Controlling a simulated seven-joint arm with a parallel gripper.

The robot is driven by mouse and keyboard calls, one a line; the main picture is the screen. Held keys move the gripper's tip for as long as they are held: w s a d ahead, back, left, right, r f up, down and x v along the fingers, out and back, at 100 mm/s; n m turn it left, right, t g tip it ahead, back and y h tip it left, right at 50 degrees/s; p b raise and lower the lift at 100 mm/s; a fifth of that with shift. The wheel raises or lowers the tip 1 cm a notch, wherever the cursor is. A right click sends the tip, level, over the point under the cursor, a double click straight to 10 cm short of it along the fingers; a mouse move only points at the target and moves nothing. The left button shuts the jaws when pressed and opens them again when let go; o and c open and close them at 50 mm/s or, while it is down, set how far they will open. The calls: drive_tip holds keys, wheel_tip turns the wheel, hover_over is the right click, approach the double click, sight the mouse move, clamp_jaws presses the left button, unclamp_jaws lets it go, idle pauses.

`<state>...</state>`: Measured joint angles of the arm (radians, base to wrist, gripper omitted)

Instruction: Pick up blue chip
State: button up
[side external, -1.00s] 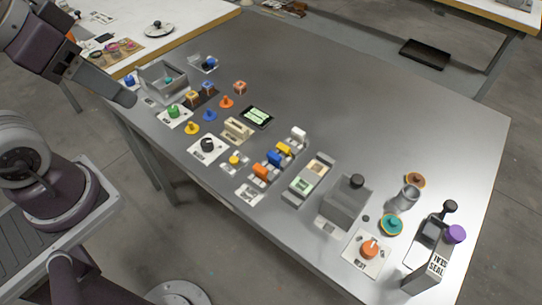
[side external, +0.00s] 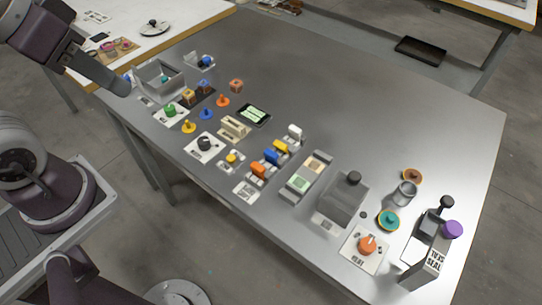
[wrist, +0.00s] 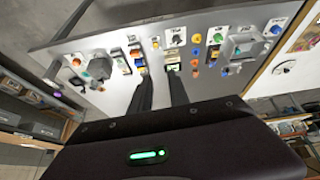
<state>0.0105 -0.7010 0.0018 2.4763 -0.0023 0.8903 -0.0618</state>
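Two small blue pieces could be the blue chip, and I cannot tell which is meant. A blue block (side external: 271,156) sits in the small rack between an orange block (side external: 258,170) and a yellow block (side external: 281,147). A blue knobbed piece (side external: 207,114) lies between a yellow and an orange one, further left. The blue block also shows in the wrist view (wrist: 138,62), just left of my finger. My gripper (wrist: 158,75) has its two fingers apart with nothing between them. In the side view my arm end hangs at the upper left, away from both blue pieces.
A grey box (side external: 344,197) and a tall dispenser (side external: 423,262) stand at the right. A grey open bin (side external: 160,92) is near my arm. A black-framed screen (side external: 254,114) lies mid-table. The far side of the table is bare.

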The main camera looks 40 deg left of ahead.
drive_tip(key=w+d+f+n+g, duration=0.1)
drive_tip(key=w+d+n+g, duration=0.1)
drive_tip(key=w+n, duration=0.45)
drive_tip(key=n+g, duration=0.3)
drive_tip(key=n, duration=0.7)
hover_over(271, 153)
drive_tip(key=a, duration=0.1)
wheel_tip(271, 153, down, 20)
drive_tip(key=shift+s+r, duration=0.1)
drive_tip(key=shift+n, duration=0.45)
drive_tip(key=f, duration=0.6)
drive_tip(key=d+f, duration=0.1)
drive_tip(key=f, duration=0.2)
drive_tip(key=shift+f, duration=0.35)
drive_tip(key=shift+c, duration=0.4)
clamp_jaws()
